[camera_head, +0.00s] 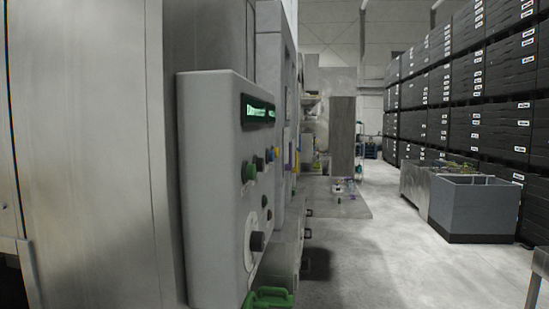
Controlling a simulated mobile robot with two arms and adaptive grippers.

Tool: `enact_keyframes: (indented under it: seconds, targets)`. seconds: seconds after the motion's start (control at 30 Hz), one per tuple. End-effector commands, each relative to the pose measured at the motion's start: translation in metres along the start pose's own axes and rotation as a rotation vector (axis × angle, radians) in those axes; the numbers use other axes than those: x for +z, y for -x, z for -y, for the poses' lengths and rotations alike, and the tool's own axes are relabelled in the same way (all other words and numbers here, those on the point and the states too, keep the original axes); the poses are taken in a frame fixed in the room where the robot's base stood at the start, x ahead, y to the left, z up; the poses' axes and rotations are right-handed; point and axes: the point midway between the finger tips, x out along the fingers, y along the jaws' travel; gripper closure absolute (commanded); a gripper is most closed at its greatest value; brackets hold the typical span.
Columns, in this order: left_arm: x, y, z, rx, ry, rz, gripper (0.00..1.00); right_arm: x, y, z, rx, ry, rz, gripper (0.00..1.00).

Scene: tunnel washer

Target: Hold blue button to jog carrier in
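A grey control panel (212,160) stands on the left, seen at a steep angle. A lit green display (258,111) is near its top. A small blue button (269,155) sits on the panel face, with a yellow button (277,152) just right of it. A dark button (260,163) and a green button (249,172) are to its left. A small dark button (265,201) and a large black rotary knob (258,241) are lower down. Neither of my grippers shows in this view, and nothing is seen touching the buttons.
Tall metal cabinet panels (85,150) fill the left side. A green container (269,298) is low beneath the panel. Grey bins (475,208) and stacked dark crates (500,125) line the right. The concrete floor (385,265) between is largely clear.

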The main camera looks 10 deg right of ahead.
Motion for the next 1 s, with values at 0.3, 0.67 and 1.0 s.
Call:
enact_keyframes:
  seconds: [0.3, 0.67, 1.0]
  targets:
    - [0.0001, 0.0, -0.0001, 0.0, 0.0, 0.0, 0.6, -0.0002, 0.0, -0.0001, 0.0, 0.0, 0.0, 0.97]
    - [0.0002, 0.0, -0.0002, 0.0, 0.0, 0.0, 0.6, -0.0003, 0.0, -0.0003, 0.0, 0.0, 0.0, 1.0]
    - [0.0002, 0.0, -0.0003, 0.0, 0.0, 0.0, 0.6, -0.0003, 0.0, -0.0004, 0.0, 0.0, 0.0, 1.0]
